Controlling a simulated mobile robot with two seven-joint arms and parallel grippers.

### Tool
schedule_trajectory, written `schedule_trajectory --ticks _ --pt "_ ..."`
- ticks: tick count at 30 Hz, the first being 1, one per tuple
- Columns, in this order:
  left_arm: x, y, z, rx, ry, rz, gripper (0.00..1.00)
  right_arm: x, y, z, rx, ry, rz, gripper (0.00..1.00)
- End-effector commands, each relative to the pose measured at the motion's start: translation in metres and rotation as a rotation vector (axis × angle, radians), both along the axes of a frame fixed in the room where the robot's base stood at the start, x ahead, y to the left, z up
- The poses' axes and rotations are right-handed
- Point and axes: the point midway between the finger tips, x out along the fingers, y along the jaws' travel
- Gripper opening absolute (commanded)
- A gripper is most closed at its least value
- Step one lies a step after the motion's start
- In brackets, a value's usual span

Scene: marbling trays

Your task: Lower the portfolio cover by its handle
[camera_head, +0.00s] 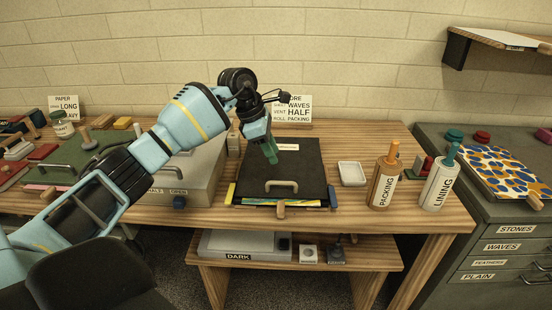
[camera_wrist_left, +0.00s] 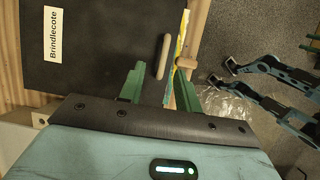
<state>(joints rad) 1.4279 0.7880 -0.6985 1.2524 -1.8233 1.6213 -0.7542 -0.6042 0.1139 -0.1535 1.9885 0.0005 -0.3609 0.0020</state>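The black portfolio cover (camera_head: 310,175) lies about flat on the wooden table, and colourful sheets (camera_head: 256,203) show under its front edge. Its pale handle (camera_head: 281,185) is near the front edge; it also shows in the left wrist view (camera_wrist_left: 163,56). A label reading "Brindlecote" (camera_wrist_left: 52,34) is on the cover. My left gripper (camera_head: 271,158) is over the cover, behind the handle in the head view. In the left wrist view its green fingers (camera_wrist_left: 149,84) are apart and empty, with the handle just beyond the tips.
A wooden knob (camera_head: 281,208) sits at the portfolio's front. A white dish (camera_head: 352,174), the PACKING bottle (camera_head: 384,185) and the LINING bottle (camera_head: 438,186) stand to the right. A grey box (camera_head: 200,180) is close on the left. A low shelf (camera_head: 365,255) is below.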

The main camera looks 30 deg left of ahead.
Motion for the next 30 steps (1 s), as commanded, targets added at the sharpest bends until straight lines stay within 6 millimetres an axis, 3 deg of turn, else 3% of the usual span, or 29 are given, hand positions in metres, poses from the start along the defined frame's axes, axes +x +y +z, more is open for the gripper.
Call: schedule_trajectory --ticks 3,10,27,30 --pt "-0.004 0.006 0.018 0.000 -0.002 0.002 0.33 -0.001 0.000 0.000 0.001 0.001 -0.001 0.45" --pt "-0.009 0.012 0.036 0.000 0.000 0.000 0.33 -0.001 0.001 0.000 0.003 0.002 -0.002 0.45" --pt "-0.010 0.012 0.038 -0.001 0.000 0.000 0.33 -0.002 0.001 -0.002 0.003 0.006 -0.003 0.45" --pt "-0.010 0.004 0.031 -0.026 0.003 -0.007 0.33 -0.002 0.001 -0.002 0.002 0.006 -0.003 0.45"
